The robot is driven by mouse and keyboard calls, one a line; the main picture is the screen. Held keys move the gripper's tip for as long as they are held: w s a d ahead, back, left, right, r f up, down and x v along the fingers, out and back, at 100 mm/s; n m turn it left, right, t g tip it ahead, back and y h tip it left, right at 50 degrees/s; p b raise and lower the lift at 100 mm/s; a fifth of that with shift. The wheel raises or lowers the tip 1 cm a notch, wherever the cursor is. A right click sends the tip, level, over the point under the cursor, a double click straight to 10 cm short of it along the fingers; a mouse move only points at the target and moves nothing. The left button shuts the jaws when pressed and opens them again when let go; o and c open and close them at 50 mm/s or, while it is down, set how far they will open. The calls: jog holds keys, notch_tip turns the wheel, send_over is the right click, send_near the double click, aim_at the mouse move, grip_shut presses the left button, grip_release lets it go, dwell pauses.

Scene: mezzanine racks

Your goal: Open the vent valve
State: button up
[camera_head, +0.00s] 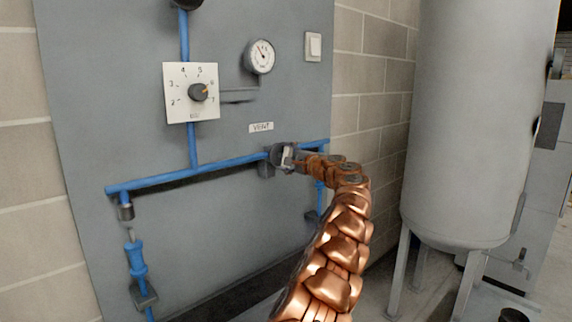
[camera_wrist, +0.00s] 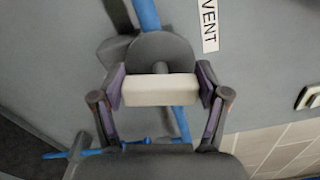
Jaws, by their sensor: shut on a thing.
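The vent valve sits on the blue pipe below the VENT label (camera_head: 261,127), which also shows in the wrist view (camera_wrist: 208,25). In the wrist view its white bar handle (camera_wrist: 160,90) lies across a round dark grey body (camera_wrist: 160,52). My gripper (camera_head: 290,158) is at the valve, at the end of my copper arm. In the wrist view my gripper (camera_wrist: 161,97) is shut on the white handle, one finger at each end. The handle lies crosswise to the blue pipe behind it. In the head view my gripper hides part of the valve.
A dial plate (camera_head: 191,92) with a dark knob, a round gauge (camera_head: 260,56) and a white switch (camera_head: 313,46) are on the grey panel (camera_head: 110,80). A blue fitting (camera_head: 136,258) hangs at lower left. A large grey tank (camera_head: 475,120) stands on legs at right.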

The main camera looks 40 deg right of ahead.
jog(key=shift+f+n+b, duration=0.3)
jog(key=shift+n+b, duration=0.45)
jog(key=shift+n, duration=0.75)
jog(key=o, duration=1.2)
jog(key=shift+r, duration=0.15)
jog(key=shift+c, duration=0.2)
jog(key=s, duration=1.2)
jog(key=shift+a, duration=0.15)
